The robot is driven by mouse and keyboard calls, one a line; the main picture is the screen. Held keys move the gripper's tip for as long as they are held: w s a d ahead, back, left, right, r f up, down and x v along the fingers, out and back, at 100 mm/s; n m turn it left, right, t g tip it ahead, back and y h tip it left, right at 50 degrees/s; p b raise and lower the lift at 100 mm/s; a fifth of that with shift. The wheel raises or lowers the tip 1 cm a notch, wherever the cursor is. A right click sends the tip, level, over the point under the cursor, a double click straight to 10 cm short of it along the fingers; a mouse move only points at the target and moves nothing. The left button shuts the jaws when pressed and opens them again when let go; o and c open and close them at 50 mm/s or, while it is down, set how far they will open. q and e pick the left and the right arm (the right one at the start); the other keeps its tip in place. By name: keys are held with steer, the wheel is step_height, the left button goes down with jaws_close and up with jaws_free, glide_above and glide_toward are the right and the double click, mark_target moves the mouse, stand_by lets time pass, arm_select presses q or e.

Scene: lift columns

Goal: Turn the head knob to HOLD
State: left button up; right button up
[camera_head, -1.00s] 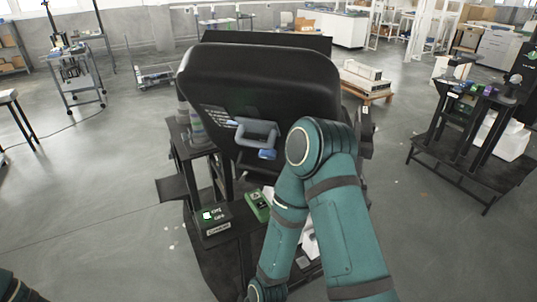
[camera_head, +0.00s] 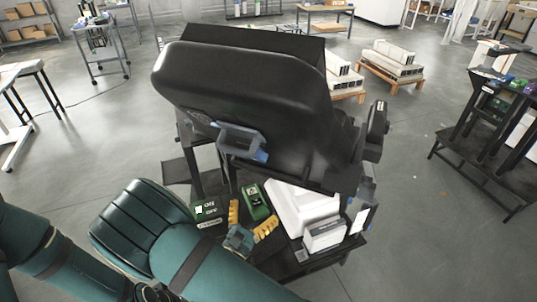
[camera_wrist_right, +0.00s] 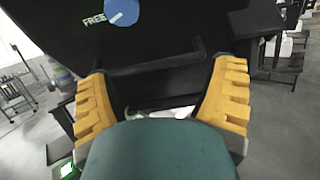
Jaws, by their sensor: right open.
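The large black head (camera_head: 240,85) fills the middle of the head view, with a grey-blue handle (camera_head: 238,138) on its near face. A small blue part, which looks like the knob (camera_head: 261,156), shows at the handle's lower right. In the right wrist view the round blue knob (camera_wrist_right: 122,11) is cut by the top edge. Its white mark points down-left toward the word FREE; no HOLD label is readable. My right gripper (camera_head: 249,219) has its yellow fingers spread and empty, below the head and apart from the knob. It also shows in the wrist view (camera_wrist_right: 162,75). My left gripper is out of view.
Below the head, a black stand carries a green device (camera_head: 255,201), a small labelled box (camera_head: 207,209) and white boxes (camera_head: 305,207). A dark side table (camera_head: 487,130) stands at right. Pallets with white blocks (camera_head: 392,62) are behind. Open floor lies left and right.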

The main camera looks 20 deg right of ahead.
mark_target(259, 156)
steer(key=w+d+r+t, duration=0.1)
steer(key=w+r, duration=0.1)
steer(key=w, duration=0.1)
steer(key=w+d+r+n+t+y+p, duration=0.1)
steer(key=w+d+r, duration=0.1)
steer(key=w+r, duration=0.1)
steer(key=w+d+r+t, duration=0.1)
steer(key=w+r, duration=0.1)
steer(key=w, duration=0.3)
steer(key=shift+w+d+r+n, duration=0.25)
steer(key=shift+d+r+n, duration=0.1)
steer(key=shift+r+n, duration=0.05)
steer(key=shift+y, duration=0.3)
steer(key=c, duration=1.2)
